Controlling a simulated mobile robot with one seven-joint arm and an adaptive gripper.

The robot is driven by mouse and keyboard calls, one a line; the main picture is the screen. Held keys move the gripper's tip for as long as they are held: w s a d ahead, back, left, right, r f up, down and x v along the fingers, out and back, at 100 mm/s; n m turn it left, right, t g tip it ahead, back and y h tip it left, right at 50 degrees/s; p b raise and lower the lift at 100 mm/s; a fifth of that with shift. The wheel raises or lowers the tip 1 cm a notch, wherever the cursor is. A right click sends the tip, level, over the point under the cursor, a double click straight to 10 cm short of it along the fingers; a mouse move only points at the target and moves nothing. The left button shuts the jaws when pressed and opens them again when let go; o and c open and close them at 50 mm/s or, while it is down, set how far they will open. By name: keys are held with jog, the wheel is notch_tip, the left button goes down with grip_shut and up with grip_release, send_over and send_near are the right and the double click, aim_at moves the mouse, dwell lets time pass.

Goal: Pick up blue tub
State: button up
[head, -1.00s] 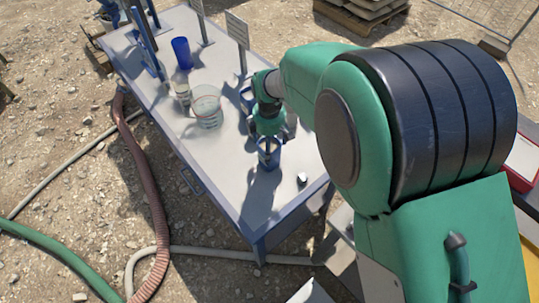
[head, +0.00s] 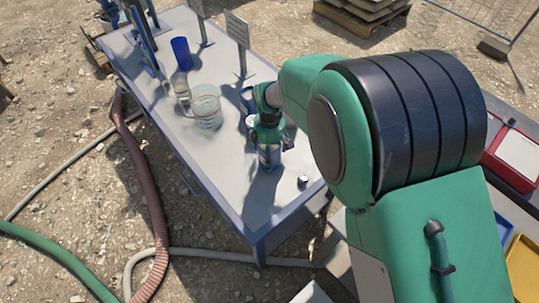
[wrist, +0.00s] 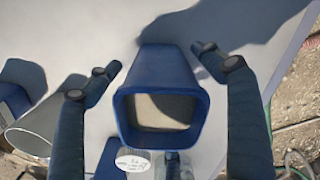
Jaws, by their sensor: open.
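A blue tub (wrist: 170,70) with an open square mouth and pale inside fills the middle of the wrist view. In the head view the blue tub (head: 269,158) stands on the table near its front right end, its top mostly hidden by my gripper. My gripper (wrist: 171,66) is open, with one dark finger on each side of the tub. Gaps show between the fingers and the tub walls, and nothing is held. In the head view my gripper (head: 269,138) is right above the tub and points down.
The grey table (head: 225,175) also holds a clear beaker (head: 206,107), a tall blue cup (head: 182,53) and sign stands (head: 238,35). A small metal piece (head: 304,181) lies right of the tub. In the wrist view a grey cylinder (wrist: 38,130) lies left of my gripper.

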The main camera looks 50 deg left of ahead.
jog(key=c, duration=1.7)
jog(key=shift+r, duration=0.1)
jog(key=shift+r+p, duration=0.35)
jog(key=shift+r, duration=0.45)
jog(key=s+d+r+p, duration=0.1)
jog(key=s+d, duration=0.1)
jog(key=d, duration=0.2)
jog(key=s+d+r+p, duration=0.1)
jog(key=s+d, duration=0.2)
jog(key=d, duration=0.2)
jog(key=s+d+r+p, duration=0.1)
jog(key=s+d, duration=0.1)
jog(key=d, duration=0.3)
jog(key=shift+s+r, duration=0.1)
jog(key=shift+s, duration=0.15)
